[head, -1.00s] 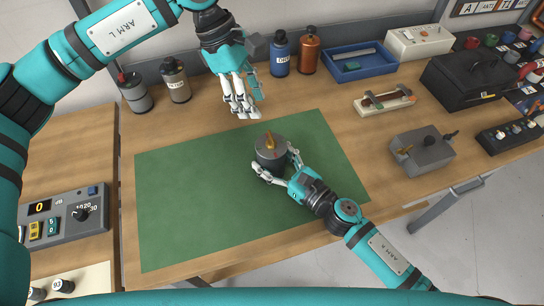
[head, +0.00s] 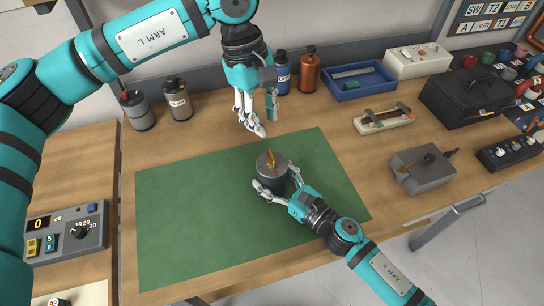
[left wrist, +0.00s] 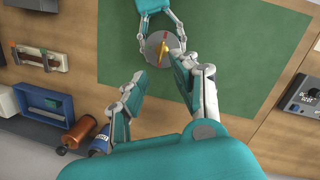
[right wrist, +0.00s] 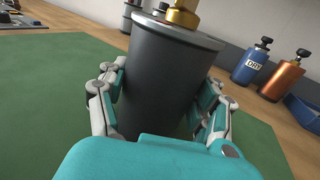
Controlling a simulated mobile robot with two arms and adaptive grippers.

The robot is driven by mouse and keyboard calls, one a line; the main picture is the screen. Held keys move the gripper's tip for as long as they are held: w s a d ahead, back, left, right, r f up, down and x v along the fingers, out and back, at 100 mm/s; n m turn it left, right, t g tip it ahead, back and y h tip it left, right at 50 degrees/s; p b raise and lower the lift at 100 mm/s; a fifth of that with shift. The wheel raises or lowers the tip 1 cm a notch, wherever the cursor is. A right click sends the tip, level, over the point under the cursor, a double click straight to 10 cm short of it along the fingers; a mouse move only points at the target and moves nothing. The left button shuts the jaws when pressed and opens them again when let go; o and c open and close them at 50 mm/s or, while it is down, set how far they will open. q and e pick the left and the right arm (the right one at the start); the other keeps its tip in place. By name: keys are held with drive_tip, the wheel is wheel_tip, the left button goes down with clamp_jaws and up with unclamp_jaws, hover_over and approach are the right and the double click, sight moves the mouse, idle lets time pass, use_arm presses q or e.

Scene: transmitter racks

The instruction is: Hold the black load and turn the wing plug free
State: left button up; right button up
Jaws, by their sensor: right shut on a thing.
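The black load (head: 272,168) is a dark cylinder standing on the green mat (head: 190,215). My right gripper (head: 276,184) is shut on its sides; the right wrist view shows the load (right wrist: 165,80) between the fingers. The brass wing plug (head: 270,158) sits on top of the load, and its base shows in the right wrist view (right wrist: 182,14). My left gripper (head: 258,122) is above and behind the load, apart from the plug. Its fingers are spread and empty in the left wrist view, with the plug (left wrist: 163,48) beyond them.
Bottles (head: 307,72), a blue tray (head: 356,82) and a white box (head: 416,62) stand along the back. A grey box (head: 424,170) and a black case (head: 468,95) are at right. A control panel (head: 68,236) is at left. Much of the mat is clear.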

sight(272, 154)
use_arm(q)
drive_tip(key=f+m, duration=0.2)
drive_tip(key=f, duration=0.1)
drive_tip(key=d+f+m+y, duration=0.1)
drive_tip(key=f, duration=0.3)
drive_tip(key=d+f+m+y, duration=0.1)
drive_tip(key=f+m, duration=0.1)
drive_tip(key=f, duration=0.1)
drive_tip(key=shift+s+f+m+t, duration=0.2)
drive_tip(key=shift+s+m+t, duration=0.1)
drive_tip(key=shift+s+t, duration=0.1)
drive_tip(key=shift+w, duration=0.1)
clamp_jaws()
